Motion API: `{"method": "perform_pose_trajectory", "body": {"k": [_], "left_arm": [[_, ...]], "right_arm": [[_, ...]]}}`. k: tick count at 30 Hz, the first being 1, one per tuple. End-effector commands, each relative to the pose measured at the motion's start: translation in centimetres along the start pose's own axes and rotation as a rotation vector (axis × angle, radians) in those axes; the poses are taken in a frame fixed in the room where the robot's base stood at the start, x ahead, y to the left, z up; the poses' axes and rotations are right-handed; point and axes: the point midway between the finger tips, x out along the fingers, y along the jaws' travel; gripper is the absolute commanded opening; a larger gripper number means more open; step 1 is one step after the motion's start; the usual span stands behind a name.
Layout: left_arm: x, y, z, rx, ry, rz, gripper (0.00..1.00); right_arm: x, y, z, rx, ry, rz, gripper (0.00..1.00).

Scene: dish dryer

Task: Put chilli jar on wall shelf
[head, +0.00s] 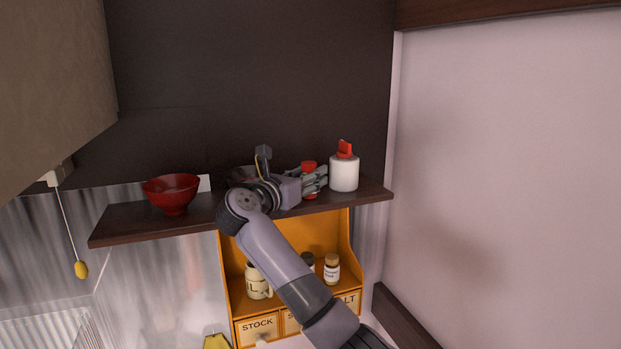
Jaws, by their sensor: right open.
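The dark wooden wall shelf (125,226) runs across the middle of the head view. A small red jar (309,165), which looks like the chilli jar, is upright at the shelf, left of a white container. My right gripper (316,180) is open, with its fingers at the red jar's middle; its red top and bottom show above and below them. The fingers hide the jar's label, and I cannot tell whether they touch it. My left gripper is not in view.
A white container (344,174) with a red top stands close to the right gripper's fingertips. A red bowl (171,193) sits on the shelf's left part. Below, an orange rack (341,231) holds several small jars. A wall (510,170) bounds the right.

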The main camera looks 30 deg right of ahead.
Motion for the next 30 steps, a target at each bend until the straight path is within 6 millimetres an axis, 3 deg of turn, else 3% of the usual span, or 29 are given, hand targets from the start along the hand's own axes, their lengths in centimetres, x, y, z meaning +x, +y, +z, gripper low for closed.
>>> {"method": "perform_pose_trajectory", "body": {"k": [1, 6, 15, 30], "left_arm": [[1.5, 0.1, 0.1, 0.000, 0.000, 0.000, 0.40], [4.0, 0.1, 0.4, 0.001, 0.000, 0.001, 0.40], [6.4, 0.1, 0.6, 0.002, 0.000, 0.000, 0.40], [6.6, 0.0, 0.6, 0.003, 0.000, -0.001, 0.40]], "right_arm": [[-1.1, 0.2, -1.0, 0.004, 0.005, 0.006, 0.40], [-5.0, 0.2, -1.1, 0.005, 0.005, 0.008, 0.40], [-9.9, 0.1, -0.6, 0.001, 0.003, 0.003, 0.40], [-10.6, -0.6, -0.5, -0.040, -0.069, -0.014, 0.40]]}}
